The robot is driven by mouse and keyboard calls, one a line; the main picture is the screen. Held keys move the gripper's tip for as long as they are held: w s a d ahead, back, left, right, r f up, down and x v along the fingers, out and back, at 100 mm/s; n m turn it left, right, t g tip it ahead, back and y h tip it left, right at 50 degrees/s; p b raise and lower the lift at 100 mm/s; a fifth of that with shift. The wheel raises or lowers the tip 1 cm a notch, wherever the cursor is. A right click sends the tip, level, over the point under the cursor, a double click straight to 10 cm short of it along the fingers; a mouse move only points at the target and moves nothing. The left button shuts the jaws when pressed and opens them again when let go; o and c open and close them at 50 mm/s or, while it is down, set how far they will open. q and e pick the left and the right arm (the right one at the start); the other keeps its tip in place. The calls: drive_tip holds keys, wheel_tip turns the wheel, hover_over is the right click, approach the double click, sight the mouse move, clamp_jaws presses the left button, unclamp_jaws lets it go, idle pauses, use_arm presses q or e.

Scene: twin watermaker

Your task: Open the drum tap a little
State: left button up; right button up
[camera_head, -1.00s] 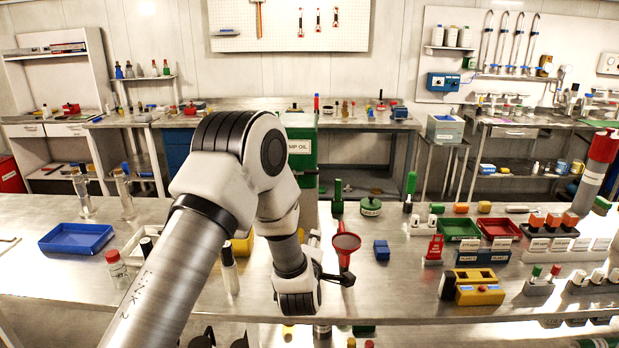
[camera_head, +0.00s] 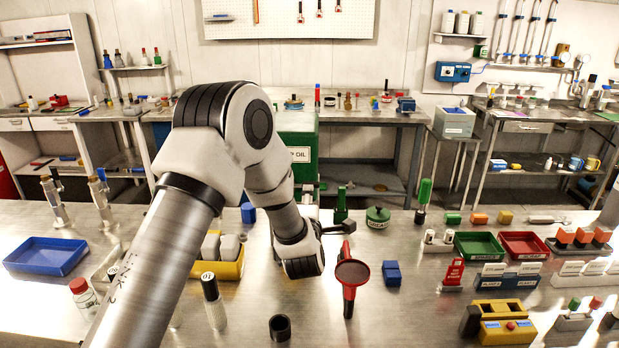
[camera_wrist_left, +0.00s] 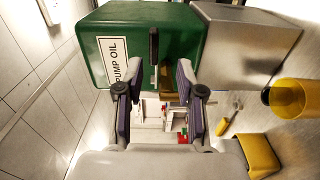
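The green pump oil drum (camera_head: 297,128) stands behind the near bench in the head view, partly hidden by my left arm. In the left wrist view the drum (camera_wrist_left: 185,35) fills the top, with a white PUMP OIL label. A dark upright lever with a small metal part below, which looks like the drum tap (camera_wrist_left: 154,48), is on its face. My left gripper (camera_wrist_left: 157,92) is open, its two fingers apart on either side below the tap and holding nothing. In the head view the left gripper (camera_head: 333,228) points toward the drum, mostly hidden behind its wrist. My right gripper is not in view.
A yellow bin (camera_head: 230,268) and a black cup (camera_head: 280,327) are near the arm. A green pot (camera_head: 377,217) stands right of the gripper.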

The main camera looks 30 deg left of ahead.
sight(309, 183)
use_arm(q)
drive_tip(key=p+x, duration=0.1)
drive_tip(key=x, duration=0.2)
drive_tip(key=p+x, duration=0.1)
drive_tip(key=x, duration=0.3)
drive_tip(key=shift+r+p, duration=0.25)
drive_tip(key=shift+p, duration=0.1)
drive_tip(key=shift+s+d+r, duration=0.2)
drive_tip(key=shift+r, duration=0.05)
drive_tip(key=shift+c, duration=1.4)
clamp_jaws()
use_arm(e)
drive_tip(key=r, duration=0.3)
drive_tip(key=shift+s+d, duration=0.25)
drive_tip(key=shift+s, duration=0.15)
